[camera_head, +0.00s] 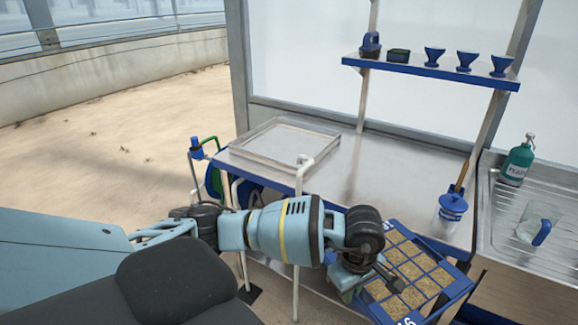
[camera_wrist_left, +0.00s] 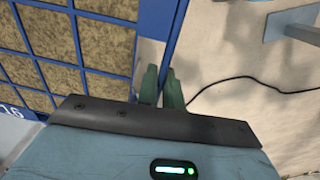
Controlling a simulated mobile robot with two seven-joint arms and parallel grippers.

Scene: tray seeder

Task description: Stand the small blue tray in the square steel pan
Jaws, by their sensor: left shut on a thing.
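The small blue tray (camera_head: 444,270) has a grid of square cells filled with brown, grainy material, and a white 16 on its rim. It is at the front edge of the bench, at the lower right of the head view. My left gripper (camera_head: 392,282) is shut on the tray's blue rim; in the left wrist view the fingers (camera_wrist_left: 160,88) close at the rim (camera_wrist_left: 158,35). The square steel pan (camera_head: 268,158) lies empty on the left part of the bench, apart from the tray. My right gripper is not in view.
The steel bench top (camera_head: 385,180) is clear between the pan and a blue-lidded pot (camera_head: 453,205) at the right. A white pipe (camera_head: 305,165) rises by the pan's front right corner. A shelf (camera_head: 430,72) with blue funnels hangs behind. A sink with a green bottle (camera_head: 517,162) is right.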

